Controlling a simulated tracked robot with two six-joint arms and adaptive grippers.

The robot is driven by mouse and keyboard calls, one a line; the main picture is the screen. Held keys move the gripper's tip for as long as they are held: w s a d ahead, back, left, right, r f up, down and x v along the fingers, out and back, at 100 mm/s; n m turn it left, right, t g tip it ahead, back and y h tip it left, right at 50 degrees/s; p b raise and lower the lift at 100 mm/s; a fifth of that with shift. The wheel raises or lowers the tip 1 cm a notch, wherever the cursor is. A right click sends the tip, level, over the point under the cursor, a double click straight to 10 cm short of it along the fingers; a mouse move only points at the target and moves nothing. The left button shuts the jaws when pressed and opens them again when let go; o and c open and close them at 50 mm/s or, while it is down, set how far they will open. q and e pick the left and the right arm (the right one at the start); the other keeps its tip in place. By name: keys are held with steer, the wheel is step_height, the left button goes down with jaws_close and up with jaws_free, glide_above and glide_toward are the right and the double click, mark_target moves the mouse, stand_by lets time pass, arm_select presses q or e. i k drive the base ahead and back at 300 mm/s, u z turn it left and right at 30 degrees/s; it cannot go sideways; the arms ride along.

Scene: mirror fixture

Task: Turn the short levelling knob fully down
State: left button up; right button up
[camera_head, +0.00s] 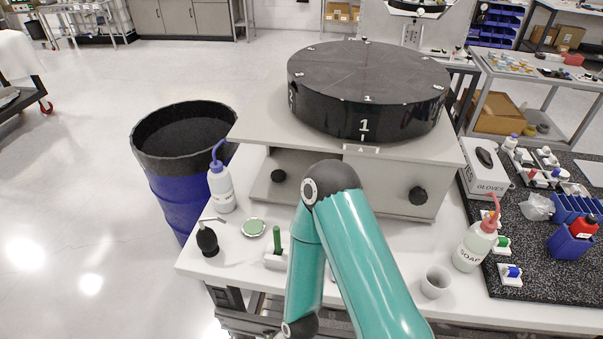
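The mirror fixture is a large black disc (370,75) with white number marks, lying on a grey plate (262,123) above a grey box base. I cannot tell which is the short levelling knob or how far either is turned. A teal arm of mine stands bent in front of the base, between the knobs, and hides part of the base. Neither gripper shows in the head view.
On the white bench (390,259) stand a blue-capped bottle (221,187), a small black bottle (207,240), a green round dish (253,227), a green-handled item (276,241), a white cup (435,282) and a soap bottle (474,246). A blue drum (179,204) stands left. A speckled mat (545,299) lies right.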

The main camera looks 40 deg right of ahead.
mark_target(278, 176)
steer(key=z, duration=0.05)
steer(key=k, duration=1.45)
steer(key=z, duration=0.4)
steer(key=i, duration=1)
steer(key=z, duration=0.1)
